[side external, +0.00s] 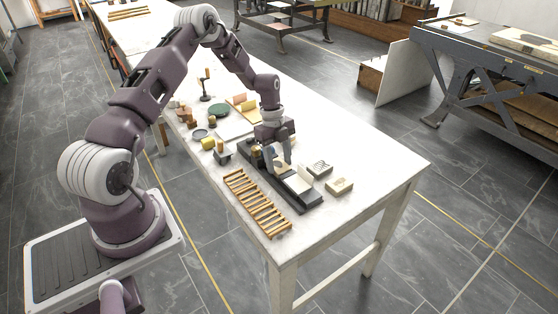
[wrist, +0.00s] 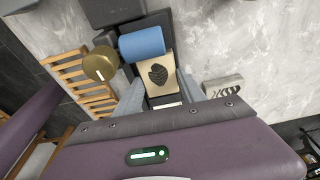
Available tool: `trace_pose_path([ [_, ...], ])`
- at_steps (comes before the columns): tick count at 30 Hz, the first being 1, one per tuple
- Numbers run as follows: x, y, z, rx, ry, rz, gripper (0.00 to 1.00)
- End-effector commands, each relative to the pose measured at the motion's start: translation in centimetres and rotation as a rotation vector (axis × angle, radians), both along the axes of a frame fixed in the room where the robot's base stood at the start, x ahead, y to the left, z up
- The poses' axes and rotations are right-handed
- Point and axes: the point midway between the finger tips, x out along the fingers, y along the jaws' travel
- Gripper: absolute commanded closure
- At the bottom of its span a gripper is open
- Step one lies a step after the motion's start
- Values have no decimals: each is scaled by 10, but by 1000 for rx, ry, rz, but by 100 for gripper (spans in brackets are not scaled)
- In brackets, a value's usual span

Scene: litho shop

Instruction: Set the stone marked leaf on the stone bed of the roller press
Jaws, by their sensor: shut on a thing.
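The stone marked leaf (wrist: 157,73) is a pale block with a dark leaf on its top face. In the wrist view it is between the two fingers of my gripper (wrist: 160,88), which is shut on it. The roller press (side external: 311,197) is a long dark frame on the table, with a blue roller (wrist: 142,43) and a round brass part (wrist: 100,64). In the side view my gripper (side external: 279,162) is low over the press. The stone is over the dark bed, close to the blue roller. I cannot tell whether its underside touches the bed.
Two other pale marked stones, one farther back (side external: 320,168) and one nearer (side external: 339,186), lie right of the press. A slatted wooden rack (side external: 257,203) lies along its left. Small tools and a green disc (side external: 219,111) are behind. The table's right side is clear.

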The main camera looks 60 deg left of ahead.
Motion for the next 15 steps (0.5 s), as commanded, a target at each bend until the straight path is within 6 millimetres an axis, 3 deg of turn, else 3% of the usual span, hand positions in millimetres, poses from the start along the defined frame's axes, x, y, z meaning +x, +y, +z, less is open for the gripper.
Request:
trace_pose_path([
  [11,0,0,0,0,-1,1,89],
  [12,0,0,0,0,0,1,49],
  [15,0,0,0,0,-1,0,30],
])
